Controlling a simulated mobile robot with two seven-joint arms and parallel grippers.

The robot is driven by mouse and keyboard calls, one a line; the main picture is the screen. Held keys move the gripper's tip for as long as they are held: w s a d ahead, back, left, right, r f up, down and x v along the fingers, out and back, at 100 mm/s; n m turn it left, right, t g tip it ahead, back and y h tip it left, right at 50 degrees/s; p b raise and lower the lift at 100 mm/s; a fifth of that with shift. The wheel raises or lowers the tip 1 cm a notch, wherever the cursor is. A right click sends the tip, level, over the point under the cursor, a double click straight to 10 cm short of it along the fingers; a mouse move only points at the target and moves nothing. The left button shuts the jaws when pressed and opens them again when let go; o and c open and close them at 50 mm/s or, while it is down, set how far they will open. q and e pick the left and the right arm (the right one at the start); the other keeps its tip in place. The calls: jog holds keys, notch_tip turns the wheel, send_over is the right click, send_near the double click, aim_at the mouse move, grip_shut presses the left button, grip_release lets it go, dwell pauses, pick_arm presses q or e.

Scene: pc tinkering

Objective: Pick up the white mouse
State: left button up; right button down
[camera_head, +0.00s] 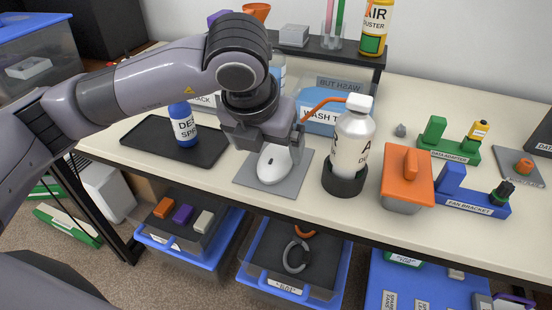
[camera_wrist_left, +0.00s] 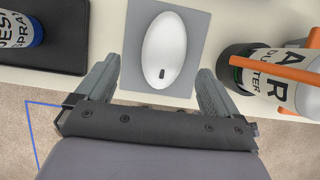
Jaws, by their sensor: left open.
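The white mouse (camera_head: 271,166) lies on a grey mat (camera_head: 284,187) near the front edge of the table. In the left wrist view the mouse (camera_wrist_left: 163,50) lies on its mat (camera_wrist_left: 199,22), ahead of the fingertips and between their lines. My left gripper (camera_head: 275,150) is above the mouse, and its body hides part of the mouse in the head view. My right gripper is in neither view.
A white bottle with an orange spout (camera_head: 351,142) stands in a dark holder close right of the mat. A black tray (camera_head: 208,150) with a blue spray bottle (camera_head: 183,124) is to the left. An orange-handled tool (camera_head: 408,180) is further right. Blue bins (camera_head: 189,258) sit below the table.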

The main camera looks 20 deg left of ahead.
aim_at(274, 155)
pick_arm(q)
jog(key=x, duration=0.4)
jog(key=shift+w+d, duration=0.15)
jog(key=shift+d, duration=0.15)
jog(key=c, duration=1.3)
